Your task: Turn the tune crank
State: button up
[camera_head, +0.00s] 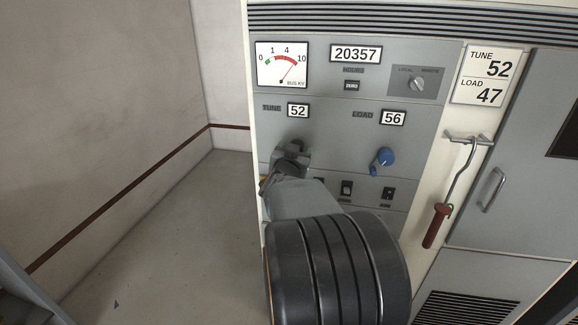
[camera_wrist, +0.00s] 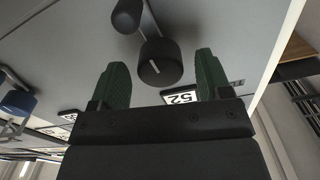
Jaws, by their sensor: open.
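The tune crank shows in the wrist view as a black round hub (camera_wrist: 160,65) with a dark knob (camera_wrist: 127,17) on an arm beside it. In the head view my gripper and arm hide most of it. My gripper (camera_wrist: 160,58) is open, its two green fingertips on either side of the black hub with gaps showing. My gripper shows in the head view (camera_head: 291,157) in front of the panel, below the tune counter (camera_head: 298,110), which reads 52. This counter also shows upside down in the wrist view (camera_wrist: 182,97). The placard (camera_head: 486,76) reads TUNE 52, LOAD 47.
The blue load crank (camera_head: 384,157) sits to the right, under the load counter (camera_head: 393,118), which reads 56. Switches (camera_head: 347,188) line the panel below. A hooked rod with a red grip (camera_head: 436,226) hangs further right. The floor (camera_head: 185,240) at left is clear.

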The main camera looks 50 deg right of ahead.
jog(key=p+v, duration=0.1)
jog(key=v, duration=1)
jog(key=shift+s+a, duration=0.15)
jog(key=shift+a, duration=0.15)
jog(key=w+a+f+n+t+y, duration=0.1)
jog(key=w+a+f+n+y, duration=0.25)
jog(key=a+y, duration=0.25)
jog(key=w+a+f+n+y, duration=0.2)
jog(key=a+f+n+y, duration=0.1)
jog(key=a+f+y, duration=0.3)
jog(key=s+a+n+g+y+p, duration=0.3)
jog(key=s+a+n+g, duration=0.4)
jog(key=s+a, duration=0.2)
jog(key=a, duration=0.2)
jog(key=shift+a+p, duration=0.3)
jog(key=shift+p, duration=0.1)
